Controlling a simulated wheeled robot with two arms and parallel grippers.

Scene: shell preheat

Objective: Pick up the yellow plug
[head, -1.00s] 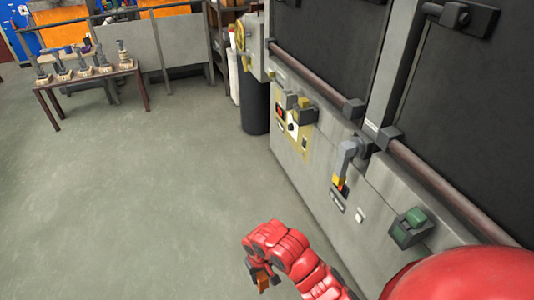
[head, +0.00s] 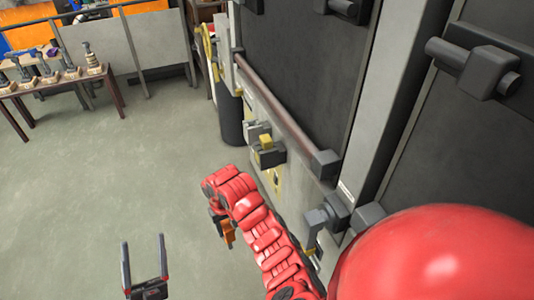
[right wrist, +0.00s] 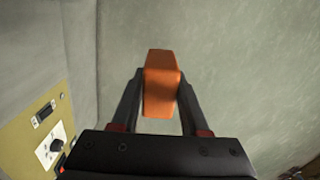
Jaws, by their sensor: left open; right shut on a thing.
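A small yellow block, which looks like the yellow plug (head: 265,142), sits on a dark grey box (head: 271,157) on the front of the grey cabinet. My right gripper (head: 225,232) hangs below my red arm, apart from the yellow block and nearer to me. It is shut on an orange block (head: 229,239). The right wrist view shows the orange block (right wrist: 161,84) between both fingers of my right gripper (right wrist: 160,92). My left gripper (head: 144,242) is open and empty over the floor at the lower left. The yellow block is not in the right wrist view.
The cabinet has dark doors (head: 302,75) and a brown rail (head: 277,105). A yellow panel with a dial (right wrist: 43,137) shows in the right wrist view. A table (head: 55,82) with several tools stands at the far left. The floor (head: 110,170) between is clear.

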